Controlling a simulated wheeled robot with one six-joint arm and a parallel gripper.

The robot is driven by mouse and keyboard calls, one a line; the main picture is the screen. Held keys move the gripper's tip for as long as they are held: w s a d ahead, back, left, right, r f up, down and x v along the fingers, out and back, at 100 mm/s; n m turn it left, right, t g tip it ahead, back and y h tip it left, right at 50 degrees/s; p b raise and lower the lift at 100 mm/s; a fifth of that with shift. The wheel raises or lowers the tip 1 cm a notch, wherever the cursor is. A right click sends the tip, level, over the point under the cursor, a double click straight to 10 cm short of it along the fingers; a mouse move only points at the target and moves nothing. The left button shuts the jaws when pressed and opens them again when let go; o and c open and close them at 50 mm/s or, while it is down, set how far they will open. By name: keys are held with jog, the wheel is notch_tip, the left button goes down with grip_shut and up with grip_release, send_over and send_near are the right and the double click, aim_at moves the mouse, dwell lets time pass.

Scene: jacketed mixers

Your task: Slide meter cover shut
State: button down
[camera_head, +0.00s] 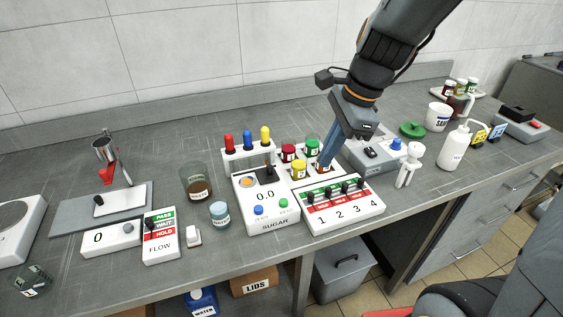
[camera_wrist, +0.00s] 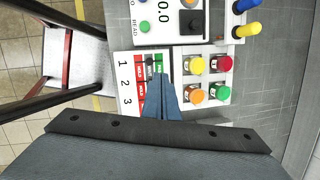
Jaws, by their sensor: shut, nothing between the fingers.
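The white sugar meter (camera_head: 282,221) stands mid-counter with a 0.0 display, a blue and a green button. Its round orange well (camera_head: 248,182) is uncovered. A dark square cover (camera_head: 262,179) with an upright knob sits beside the well, to its right; the cover also shows in the wrist view (camera_wrist: 190,22). My gripper (camera_head: 323,167) is shut and empty, pointing down to the right of the meter, apart from the cover. In the wrist view its blue fingers (camera_wrist: 157,72) overlap the numbered switch panel (camera_wrist: 128,92), beside the jars. Whether the fingertips touch anything I cannot tell.
Capped jars (camera_head: 299,169) stand in a rack close to my fingers. The switch panel (camera_head: 343,211) is right of the meter. Red, blue and yellow bottles (camera_head: 248,141) stand behind the meter. A brown-filled beaker (camera_head: 197,184) and a small blue jar (camera_head: 220,214) stand to its left.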

notch_tip(320, 180, up, 3)
jog(key=w+a+m+y, duration=0.1)
jog(key=w+a+m, duration=0.1)
jog(key=m, duration=0.3)
jog(key=p, duration=0.1)
send_near(276, 175)
notch_tip(276, 175, down, 5)
jog(key=shift+a+r, duration=0.1)
jog(key=shift+r, duration=0.05)
jog(key=shift+w+a, duration=0.3)
jog(key=shift+a, duration=0.45)
jog(key=shift+p, duration=0.3)
